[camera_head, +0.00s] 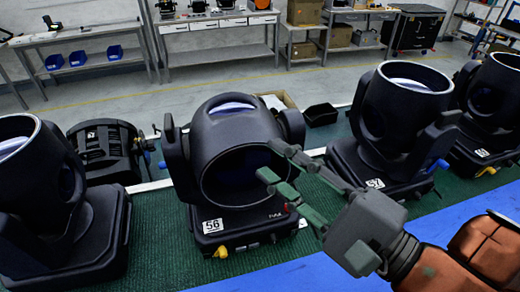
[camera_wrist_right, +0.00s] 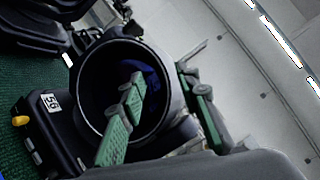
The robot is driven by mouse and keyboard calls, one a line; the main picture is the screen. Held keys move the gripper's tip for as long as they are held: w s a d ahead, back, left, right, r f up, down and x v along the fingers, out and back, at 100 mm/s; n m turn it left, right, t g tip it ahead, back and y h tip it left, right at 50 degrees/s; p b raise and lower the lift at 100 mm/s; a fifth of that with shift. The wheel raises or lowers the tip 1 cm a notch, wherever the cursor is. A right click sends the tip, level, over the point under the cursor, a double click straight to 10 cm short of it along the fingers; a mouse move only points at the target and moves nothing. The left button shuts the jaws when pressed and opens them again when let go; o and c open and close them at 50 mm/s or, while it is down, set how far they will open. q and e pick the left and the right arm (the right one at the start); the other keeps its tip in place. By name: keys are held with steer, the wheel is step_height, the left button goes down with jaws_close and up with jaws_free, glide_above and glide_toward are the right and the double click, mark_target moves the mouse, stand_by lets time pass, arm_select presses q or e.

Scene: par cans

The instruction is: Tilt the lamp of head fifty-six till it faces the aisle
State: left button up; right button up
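Head fifty-six (camera_head: 235,150) is a black moving-head light in the middle of the head view, with a white "56" label (camera_head: 212,226) on its base. Its lamp is tilted forward, its round dark mouth facing toward me; it also shows in the right wrist view (camera_wrist_right: 88,95), with the label (camera_wrist_right: 51,102). My right gripper (camera_head: 268,160) is open at the right side of the mouth. In the wrist view one green finger shows over the mouth and the other outside the rim; contact with the rim cannot be told. My left gripper is out of view.
Similar heads with lamps facing up stand at the left (camera_head: 30,190) and right (camera_head: 395,120), another at far right (camera_head: 490,105). A blue strip (camera_head: 450,225) runs along the front.

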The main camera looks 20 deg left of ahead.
steer(key=v, duration=0.6)
steer(key=shift+s+d, duration=0.2)
steer(key=shift+d, duration=0.15)
